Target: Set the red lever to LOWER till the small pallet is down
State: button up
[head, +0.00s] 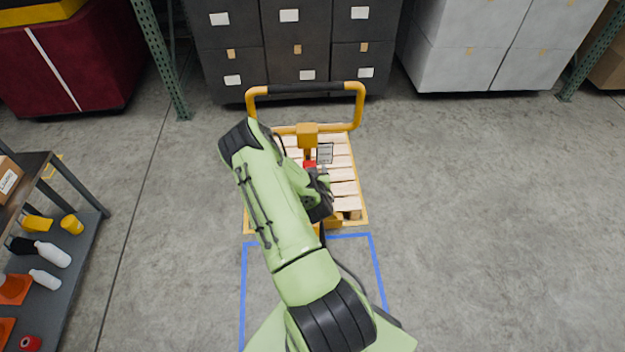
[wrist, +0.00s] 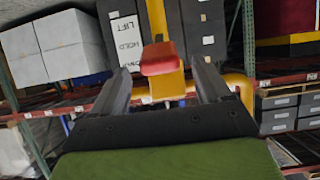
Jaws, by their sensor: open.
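The red lever (head: 309,164) sits on the yellow post of a pallet truck, partly hidden by my arm in the head view. In the wrist view the red lever (wrist: 160,60) shows between my fingertips, with room on both sides. My gripper (wrist: 162,68) is open and holds nothing; I cannot tell whether it touches the lever. A white label (wrist: 127,42) beside the post reads LIFT and HOLD, and its last word is partly hidden by a finger. The small pallet (head: 343,188) of pale slats rests on the truck; its height off the floor is unclear.
The truck's yellow handle (head: 361,105) with a black grip rises at the back. A blue outline (head: 243,290) marks the floor in front. Dark strapped totes (head: 297,55) stand behind. A grey shelf (head: 75,240) with bottles stands left. The floor at right is clear.

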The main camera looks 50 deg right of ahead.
jog(key=p+v, duration=0.1)
jog(key=v, duration=0.8)
jog(key=shift+a+r, duration=0.15)
jog(key=shift+s, duration=0.15)
jog(key=w+a+r+y+b, duration=0.3)
jog(key=w+a+r+y, duration=0.1)
jog(key=w+a+r, duration=0.55)
jog(key=a+r+n+y+b, duration=0.25)
jog(key=a+r, duration=0.25)
jog(key=a, duration=0.3)
jog(key=s+a+r+n+g+y+b, duration=0.1)
jog(key=s+a+r+n, duration=0.2)
jog(key=s+a, duration=0.3)
jog(key=s+a+r+n+g+y, duration=0.1)
jog(key=s+a+r+n+y, duration=0.1)
jog(key=s+a+r+n, duration=0.2)
jog(key=s+a, duration=0.3)
jog(key=s, duration=0.5)
jog(key=shift+s+a+r+g+b, duration=0.3)
jog(key=shift+g+b, duration=0.05)
jog(key=shift+g, duration=0.05)
